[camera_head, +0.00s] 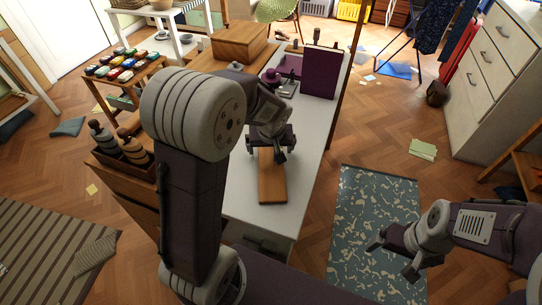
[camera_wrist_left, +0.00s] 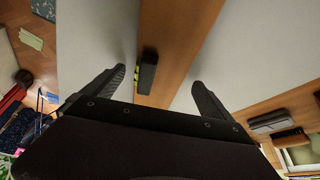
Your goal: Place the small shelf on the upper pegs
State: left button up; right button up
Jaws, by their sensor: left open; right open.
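A brown wooden board (camera_head: 272,185), the only thing here that looks like the small shelf, lies on the white tabletop (camera_head: 240,195). My left gripper (camera_head: 271,148) is over the board's far end. In the left wrist view the board (camera_wrist_left: 175,35) runs between the open, empty fingers of the left gripper (camera_wrist_left: 157,80), with a small black block (camera_wrist_left: 148,72) at it. I cannot tell whether the fingers touch the board. My right gripper (camera_head: 391,260) is open and empty, over the floor at the right. I cannot make out the upper pegs.
A purple upright panel (camera_head: 320,70) and a wooden box (camera_head: 240,42) stand towards the table's far end. A rack of colourful items (camera_head: 125,65) is at left. White drawers (camera_head: 490,60) stand at right. A patterned rug (camera_head: 378,210) lies beside the table.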

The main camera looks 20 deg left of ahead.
aim_at(271, 153)
pick_arm(q)
jog(key=shift+w+f, duration=0.3)
jog(key=shift+f, duration=0.2)
jog(key=shift+s+r, duration=0.1)
jog(key=c, duration=1.9)
jog(key=shift+o, duration=0.2)
jog(key=shift+r+p, duration=0.3)
jog(key=shift+r, duration=0.2)
notch_tip(271, 153, up, 3)
jog(key=shift+p, duration=0.55)
jog(key=d+r, duration=0.3)
jog(key=d, duration=0.2)
jog(key=s+d+r+p, duration=0.1)
jog(key=d+r, duration=0.3)
jog(key=d, duration=0.2)
jog(key=shift+s+d, duration=0.25)
jog(key=shift+s, duration=0.05)
